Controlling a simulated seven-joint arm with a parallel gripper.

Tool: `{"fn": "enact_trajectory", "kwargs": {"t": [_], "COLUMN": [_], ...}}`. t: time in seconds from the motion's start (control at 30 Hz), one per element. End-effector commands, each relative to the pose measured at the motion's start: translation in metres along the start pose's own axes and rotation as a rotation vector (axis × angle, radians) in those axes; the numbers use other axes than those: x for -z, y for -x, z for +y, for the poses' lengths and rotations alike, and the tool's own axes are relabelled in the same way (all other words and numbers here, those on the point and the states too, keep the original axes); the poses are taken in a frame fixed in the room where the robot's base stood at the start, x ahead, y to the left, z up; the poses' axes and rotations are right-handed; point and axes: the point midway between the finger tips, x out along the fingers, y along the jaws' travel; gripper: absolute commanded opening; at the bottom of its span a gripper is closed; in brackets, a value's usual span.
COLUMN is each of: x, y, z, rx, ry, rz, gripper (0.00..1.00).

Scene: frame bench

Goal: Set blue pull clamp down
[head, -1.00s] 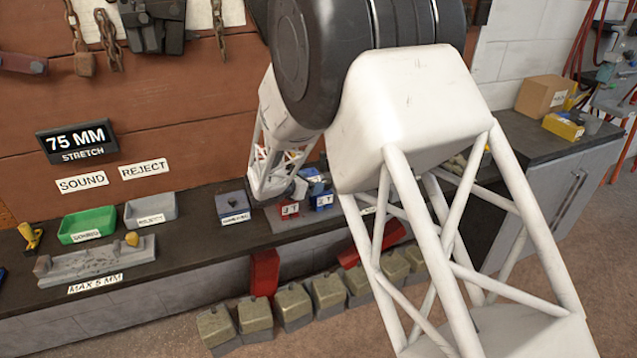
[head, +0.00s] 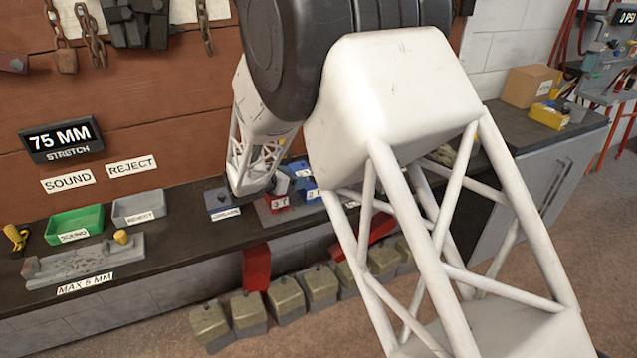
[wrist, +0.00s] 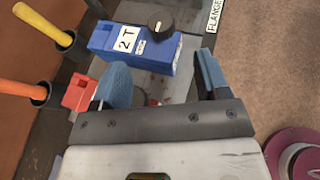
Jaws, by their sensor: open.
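The blue pull clamp (wrist: 138,47), a blue block with a "2 T" label and a dark round knob, is just ahead of my gripper (wrist: 163,62) in the wrist view. My gripper's blue-padded fingers are spread apart, and nothing is seen clasped between them. In the head view, blue parts (head: 312,194) show beside the red clamp (head: 277,203) on the bench, partly hidden by my arm. The red clamp also shows in the wrist view (wrist: 79,93), left of my left finger. The fingertips are hard to make out in the head view.
Yellow (wrist: 58,36) and orange (wrist: 30,90) handles stand in dark holders left of the clamps. A labelled blue block (head: 221,204), green tray (head: 74,225) and grey reject tray (head: 139,207) sit farther left. Several weights (head: 287,300) stand below the bench front.

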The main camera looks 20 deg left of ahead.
Motion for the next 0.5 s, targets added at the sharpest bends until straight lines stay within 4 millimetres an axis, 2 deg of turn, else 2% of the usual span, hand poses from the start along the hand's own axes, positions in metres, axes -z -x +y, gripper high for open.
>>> {"fn": "enact_trajectory", "kwargs": {"t": [0.33,0.5], "x": [-0.002,-0.015], "y": [-0.001,-0.006], "z": [-0.002,-0.018], "rx": [0.003,0.031], "ry": [-0.005,-0.046], "rz": [0.002,0.017], "gripper": [0.69,0.69]}}
